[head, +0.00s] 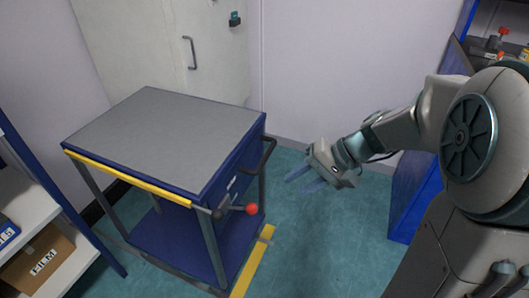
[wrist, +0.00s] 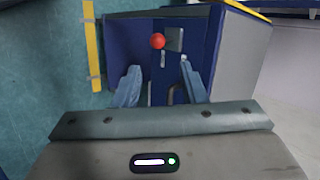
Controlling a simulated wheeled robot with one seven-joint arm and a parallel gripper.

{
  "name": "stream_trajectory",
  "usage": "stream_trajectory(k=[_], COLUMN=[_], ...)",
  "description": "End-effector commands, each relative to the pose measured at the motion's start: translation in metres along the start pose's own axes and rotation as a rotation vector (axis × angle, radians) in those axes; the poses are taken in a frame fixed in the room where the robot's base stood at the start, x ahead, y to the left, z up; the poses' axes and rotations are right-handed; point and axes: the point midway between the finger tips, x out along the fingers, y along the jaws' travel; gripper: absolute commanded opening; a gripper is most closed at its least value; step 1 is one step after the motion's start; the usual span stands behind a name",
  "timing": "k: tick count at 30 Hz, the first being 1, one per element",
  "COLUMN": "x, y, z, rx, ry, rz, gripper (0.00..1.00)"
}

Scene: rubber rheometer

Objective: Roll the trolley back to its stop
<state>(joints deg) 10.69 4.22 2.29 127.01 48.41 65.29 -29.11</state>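The trolley (head: 160,128) has a grey top, a blue frame and lower shelf, and a yellow strip along its front edge. It stands left of centre in the head view. A dark handle (head: 262,160) sticks out from its right side, and a lever with a red knob (head: 252,209) juts from its near right corner. My gripper (head: 302,181) is right of the trolley, apart from it, with its two fingers spread and nothing between them. In the wrist view the red knob (wrist: 157,41) shows beyond the open fingers. I cannot make out the stop for certain.
Yellow floor tape (head: 254,262) runs by the trolley's near right corner. A white shelf with a FILM box (head: 40,262) stands at the left. A pale cabinet door (head: 165,45) is behind the trolley. A blue unit (head: 415,195) stands at the right. Green floor between is clear.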

Motion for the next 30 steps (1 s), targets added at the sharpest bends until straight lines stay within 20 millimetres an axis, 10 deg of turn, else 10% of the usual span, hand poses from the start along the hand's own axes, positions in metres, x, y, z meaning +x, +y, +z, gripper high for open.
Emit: stream_trajectory(k=[3,12,30], x=[0.039,0.066,0.125], y=[0.025,0.062,0.028], z=[-0.049,-0.143,-0.180], rx=[0.036,0.064,0.065], ry=[0.029,0.202,0.251], rz=[-0.203,-0.554,-0.619], gripper=[0.38,0.38,0.38])
